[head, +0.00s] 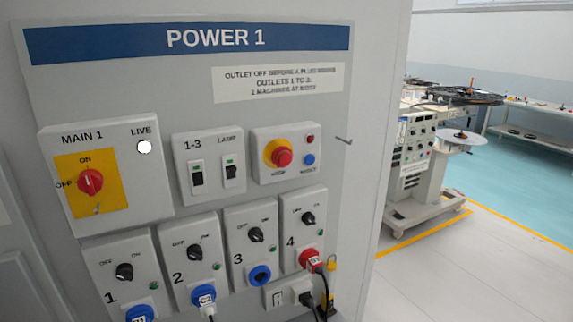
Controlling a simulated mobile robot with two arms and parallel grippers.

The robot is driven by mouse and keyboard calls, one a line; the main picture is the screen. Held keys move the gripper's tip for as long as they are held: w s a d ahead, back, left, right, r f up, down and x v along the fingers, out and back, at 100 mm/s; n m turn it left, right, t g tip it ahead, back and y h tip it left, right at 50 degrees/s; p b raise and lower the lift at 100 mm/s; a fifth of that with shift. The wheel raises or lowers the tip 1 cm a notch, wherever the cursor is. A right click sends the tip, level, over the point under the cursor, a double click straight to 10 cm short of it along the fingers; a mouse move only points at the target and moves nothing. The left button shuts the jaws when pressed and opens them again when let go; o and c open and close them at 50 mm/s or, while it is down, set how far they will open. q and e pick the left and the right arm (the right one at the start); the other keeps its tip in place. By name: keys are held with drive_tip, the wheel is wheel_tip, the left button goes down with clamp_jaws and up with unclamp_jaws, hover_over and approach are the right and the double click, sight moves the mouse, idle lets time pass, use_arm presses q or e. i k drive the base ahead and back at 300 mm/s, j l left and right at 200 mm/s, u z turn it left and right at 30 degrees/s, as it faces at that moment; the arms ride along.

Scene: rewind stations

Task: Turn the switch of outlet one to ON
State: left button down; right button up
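Outlet one (104,268) is the grey box at the lower left of the POWER 1 panel, marked 1. Its black rotary switch (124,271) sits below small OFF and ON labels. The switch's exact pointing is too small to tell. A small green lamp (154,285) is at its lower right. A blue socket or plug (140,313) below the switch is cut by the bottom edge of the picture. Neither of my grippers is in view.
MAIN 1 (90,182) has a red knob on yellow, with a white LIVE lamp (144,147). Outlets two (194,252), three (255,235) and four (309,217) stand to the right. Cables hang below. A hook (345,140) juts out. Floor at right is clear before a machine (425,150).

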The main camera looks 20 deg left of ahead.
sight(124, 271)
drive_tip(key=u, duration=1.85)
